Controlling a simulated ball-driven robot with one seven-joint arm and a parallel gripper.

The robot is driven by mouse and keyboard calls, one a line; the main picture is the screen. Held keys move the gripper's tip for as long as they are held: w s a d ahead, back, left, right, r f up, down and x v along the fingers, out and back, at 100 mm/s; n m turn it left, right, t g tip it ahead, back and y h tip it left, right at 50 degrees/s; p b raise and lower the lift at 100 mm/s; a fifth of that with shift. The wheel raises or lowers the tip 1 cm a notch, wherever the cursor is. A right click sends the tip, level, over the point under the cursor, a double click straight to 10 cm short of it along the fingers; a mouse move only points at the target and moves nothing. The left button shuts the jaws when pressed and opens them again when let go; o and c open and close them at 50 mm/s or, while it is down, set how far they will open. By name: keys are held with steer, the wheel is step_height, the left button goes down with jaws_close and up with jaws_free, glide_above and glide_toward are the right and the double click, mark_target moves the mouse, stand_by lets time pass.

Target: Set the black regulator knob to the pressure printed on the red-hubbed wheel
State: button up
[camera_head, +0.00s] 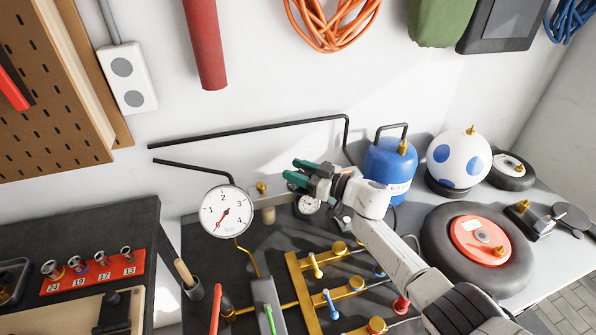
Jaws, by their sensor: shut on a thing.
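My gripper (297,172), with green fingertips, is at the back of the bench, above the small gauge (309,204) and the grey regulator body (276,205). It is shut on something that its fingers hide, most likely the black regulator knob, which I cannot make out. The large round gauge (227,211), in bar, stands left of my gripper. Its red needle points to the lower left, near the low end of the scale. The red-hubbed wheel (436,249) lies flat at the right. A pale label shows on its hub (466,243), too small to read.
A brass manifold (298,280) with coloured valve levers lies in front of my gripper. A blue tank (389,165) and a blue-spotted white ball (460,158) stand to its right. A red socket rack (92,272) is at left. A black pipe (250,128) runs along the wall.

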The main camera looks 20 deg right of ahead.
steer(key=o, duration=1)
steer(key=shift+c, duration=0.2)
steer(key=v, duration=1)
steer(key=shift+s+d+p, duration=0.25)
steer(key=shift+p, duration=0.15)
